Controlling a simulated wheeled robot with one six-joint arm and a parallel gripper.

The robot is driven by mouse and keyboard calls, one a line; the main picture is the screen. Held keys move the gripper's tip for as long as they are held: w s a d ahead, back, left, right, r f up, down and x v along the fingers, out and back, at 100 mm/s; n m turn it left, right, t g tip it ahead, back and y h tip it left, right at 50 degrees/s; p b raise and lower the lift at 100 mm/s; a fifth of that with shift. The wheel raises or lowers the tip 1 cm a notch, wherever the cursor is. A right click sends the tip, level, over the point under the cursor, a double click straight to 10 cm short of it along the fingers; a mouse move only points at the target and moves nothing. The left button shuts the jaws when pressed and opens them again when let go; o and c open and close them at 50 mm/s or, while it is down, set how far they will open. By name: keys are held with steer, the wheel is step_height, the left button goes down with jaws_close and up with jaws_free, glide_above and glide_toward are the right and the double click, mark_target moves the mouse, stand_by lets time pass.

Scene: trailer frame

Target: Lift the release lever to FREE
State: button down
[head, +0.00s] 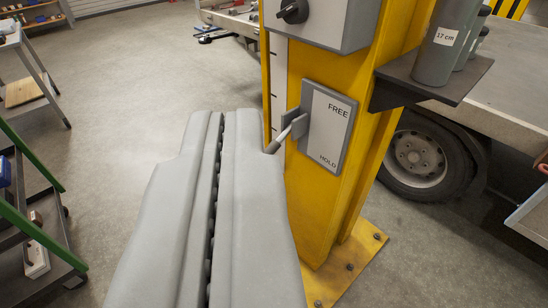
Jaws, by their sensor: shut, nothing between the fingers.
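The release lever (285,138) is a short grey rod on a light panel (327,129) on the yellow post. The panel reads FREE at the top and HOLD at the bottom. The lever slants down and to the left from its bracket (297,121), its end lower than its pivot. My gripper (223,114) is shut and empty, its two grey fingers meeting along a dark seam. Its tip lies left of the panel. The lever's end is close beside the right finger and may be partly hidden by it; I cannot tell whether they touch.
The yellow post (360,145) stands on a bolted base plate (357,262). A grey box with a black knob (292,10) is above the panel. A dark shelf (431,82) with grey cylinders juts out right. A green-railed cart (30,232) stands left. Floor between is clear.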

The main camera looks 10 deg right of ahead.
mark_target(276, 145)
steer(key=w+f+m+g+y, duration=0.35)
steer(key=w+f, duration=0.25)
steer(key=f, duration=0.4)
steer(key=w+f+m+g+y, duration=0.2)
steer(key=w+f+m+g, duration=0.3)
steer(key=f, duration=0.6)
steer(key=w+f+m+g+y, duration=0.2)
steer(key=w+f+m+g, duration=0.1)
steer(key=w+f, duration=0.55)
steer(key=w+d+f+m+t+y, duration=0.3)
steer(key=w+d+f+m+t, duration=0.6)
steer(key=d+f, duration=0.4)
steer(key=shift+w+d+m, duration=0.45)
steer(key=shift+w+m, duration=0.05)
steer(key=shift+m, duration=0.65)
steer(key=shift+y, duration=0.25)
steer(key=w+a+r, duration=0.3)
steer(key=w+a, duration=0.4)
steer(key=a, duration=0.1)
steer(key=shift+w+r, duration=0.25)
steer(key=shift+r, duration=0.15)
